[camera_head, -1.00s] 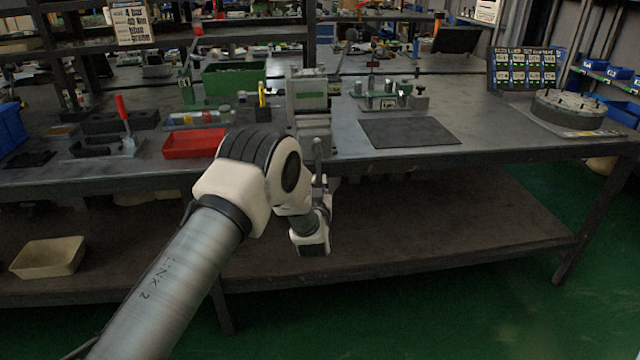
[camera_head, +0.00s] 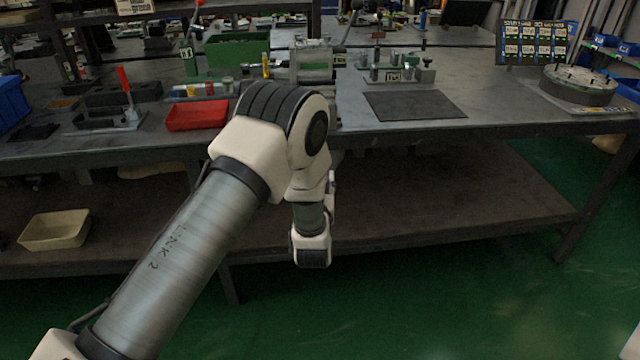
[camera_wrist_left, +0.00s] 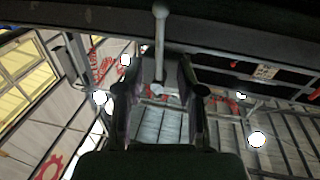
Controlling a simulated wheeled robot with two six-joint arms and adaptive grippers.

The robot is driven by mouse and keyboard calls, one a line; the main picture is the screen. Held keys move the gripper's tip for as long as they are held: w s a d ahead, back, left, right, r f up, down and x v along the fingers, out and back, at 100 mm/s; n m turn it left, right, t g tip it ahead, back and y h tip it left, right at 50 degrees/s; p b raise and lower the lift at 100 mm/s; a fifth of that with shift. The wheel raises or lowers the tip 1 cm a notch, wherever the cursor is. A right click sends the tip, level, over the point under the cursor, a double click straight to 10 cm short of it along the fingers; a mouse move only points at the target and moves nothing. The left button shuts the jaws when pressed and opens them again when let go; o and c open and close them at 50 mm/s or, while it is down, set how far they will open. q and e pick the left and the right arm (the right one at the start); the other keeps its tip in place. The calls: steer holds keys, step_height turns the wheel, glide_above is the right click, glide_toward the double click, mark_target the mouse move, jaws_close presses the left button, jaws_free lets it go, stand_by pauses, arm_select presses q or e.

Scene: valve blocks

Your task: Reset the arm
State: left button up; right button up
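My left arm (camera_head: 205,235) comes in from the lower left in the head view. Its elbow stands in front of the bench edge and its forearm hangs below that edge. The gripper itself is hidden there behind my arm. In the left wrist view my left gripper (camera_wrist_left: 158,95) points toward the roof, its two dark fingers apart. A grey rod with a rounded end (camera_wrist_left: 160,40) shows between and beyond the fingertips; contact with it cannot be told. A grey block-like machine with a green label (camera_head: 312,60) stands on the bench behind my elbow, partly covered. My right gripper is in neither view.
The bench (camera_head: 500,115) carries a red tray (camera_head: 197,115), a black mat (camera_head: 414,105), a red-handled clamp (camera_head: 127,95) and a round grey fixture (camera_head: 578,84). A beige bin (camera_head: 55,230) sits on the lower shelf. Green floor in front is open.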

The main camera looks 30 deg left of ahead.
arm_select(q)
steer(key=shift+v, duration=0.95)
